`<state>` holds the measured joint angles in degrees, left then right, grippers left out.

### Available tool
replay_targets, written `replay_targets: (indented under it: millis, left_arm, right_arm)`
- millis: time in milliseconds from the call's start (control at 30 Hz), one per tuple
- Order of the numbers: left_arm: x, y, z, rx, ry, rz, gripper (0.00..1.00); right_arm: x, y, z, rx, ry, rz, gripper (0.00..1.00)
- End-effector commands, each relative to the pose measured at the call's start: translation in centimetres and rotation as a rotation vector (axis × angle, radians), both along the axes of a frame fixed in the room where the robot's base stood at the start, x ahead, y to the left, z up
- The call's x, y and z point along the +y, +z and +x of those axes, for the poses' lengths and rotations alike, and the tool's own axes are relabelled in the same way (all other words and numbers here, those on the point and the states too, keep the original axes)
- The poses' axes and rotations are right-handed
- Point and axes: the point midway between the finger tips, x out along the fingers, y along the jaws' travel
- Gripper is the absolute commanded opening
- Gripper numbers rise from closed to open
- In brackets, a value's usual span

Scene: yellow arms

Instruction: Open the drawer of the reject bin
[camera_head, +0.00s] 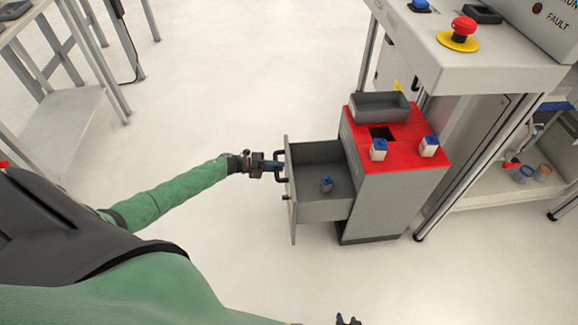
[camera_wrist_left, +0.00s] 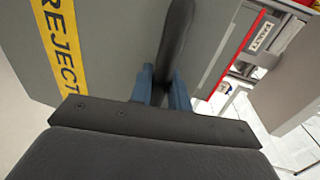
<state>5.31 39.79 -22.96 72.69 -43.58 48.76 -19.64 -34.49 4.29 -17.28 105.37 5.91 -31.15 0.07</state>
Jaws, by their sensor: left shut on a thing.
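The reject bin (camera_head: 385,195) is a grey cabinet with a red top, standing on the floor right of centre. Its drawer (camera_head: 325,207) is pulled out to the left, and a small blue-and-grey item (camera_head: 326,184) lies inside. My left gripper (camera_head: 276,166) is at the drawer's front. In the left wrist view its blue fingers (camera_wrist_left: 163,90) are shut on the dark drawer handle (camera_wrist_left: 176,40), beside the yellow REJECT label (camera_wrist_left: 60,45). My right gripper (camera_head: 348,320) barely shows at the bottom edge of the head view, and its jaws are unclear.
A grey tray (camera_head: 380,105) and two small white-and-blue items (camera_head: 379,149) (camera_head: 429,146) sit on the bin's top. A workbench (camera_head: 470,65) with a red emergency button (camera_head: 463,27) stands behind. The floor left of the drawer is clear.

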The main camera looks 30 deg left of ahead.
Motion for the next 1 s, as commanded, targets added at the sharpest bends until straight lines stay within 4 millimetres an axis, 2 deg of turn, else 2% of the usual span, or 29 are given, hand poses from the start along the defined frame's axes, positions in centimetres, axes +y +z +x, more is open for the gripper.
replay_targets:
  millis: [200, 567, 600, 700, 1000]
  left_arm:
    - [1.15, -0.07, -0.77, 0.000, 0.000, 0.001, 0.00]
    - [1.28, -0.04, -0.83, 0.000, 0.001, 0.001, 0.00]
    - [1.28, -0.04, -0.83, 0.000, 0.001, 0.001, 0.20]
    - [1.27, -0.03, -0.83, 0.000, 0.001, 0.001, 0.37]
    - [1.30, 0.00, -0.87, 0.000, 0.000, 0.000, 0.37]
  right_arm:
    - [0.00, -0.11, -0.02, 0.000, 0.000, 0.000, 0.36]
    - [0.00, -0.23, -0.25, 0.003, 0.000, 0.000, 0.36]
    - [-0.01, -0.24, -0.28, 0.004, 0.000, 0.000, 0.36]
    - [-0.01, -0.27, -0.33, 0.004, 0.000, 0.000, 0.36]
    - [-0.01, -0.25, -0.30, 0.004, 0.000, 0.000, 0.36]
